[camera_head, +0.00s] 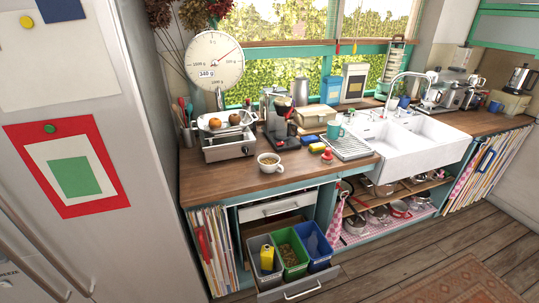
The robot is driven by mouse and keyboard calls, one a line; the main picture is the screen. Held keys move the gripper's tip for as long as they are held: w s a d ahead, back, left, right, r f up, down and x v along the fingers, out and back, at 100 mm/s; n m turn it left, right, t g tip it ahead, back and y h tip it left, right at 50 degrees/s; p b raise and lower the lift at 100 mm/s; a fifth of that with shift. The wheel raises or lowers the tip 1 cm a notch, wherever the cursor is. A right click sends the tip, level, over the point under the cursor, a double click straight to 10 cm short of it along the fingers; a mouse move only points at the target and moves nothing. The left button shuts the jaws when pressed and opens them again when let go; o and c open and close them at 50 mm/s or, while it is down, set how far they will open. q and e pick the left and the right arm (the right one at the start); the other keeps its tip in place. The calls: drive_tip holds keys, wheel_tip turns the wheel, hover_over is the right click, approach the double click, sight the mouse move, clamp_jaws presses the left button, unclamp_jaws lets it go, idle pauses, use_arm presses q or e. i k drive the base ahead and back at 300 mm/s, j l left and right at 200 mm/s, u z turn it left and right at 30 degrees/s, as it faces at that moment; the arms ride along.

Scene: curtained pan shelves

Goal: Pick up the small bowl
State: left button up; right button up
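A small white bowl-like vessel (269,167) with brownish contents stands upright near the front edge of the wooden counter (222,185). It is too small in the picture to tell surely whether it is a bowl or a cup. Several metal pots and pans, one of them a pan with a reddish inside (400,208), sit on the open shelves under the sink. Any small bowl among them cannot be told apart at this size. Neither of my grippers shows in the head view.
A toaster (229,147), a scale (215,60) and a coffee machine (277,120) stand behind the vessel. A drying rack (350,148) and white sink (415,150) lie to the right. An open drawer with coloured bins (290,258) juts out below.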

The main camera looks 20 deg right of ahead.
sight(268, 163)
drive_tip(key=i+l+u, duration=0.15)
drive_tip(key=u, duration=0.2)
drive_tip(key=l+u, duration=0.3)
drive_tip(key=i+l+u, duration=0.1)
drive_tip(key=l+u, duration=0.25)
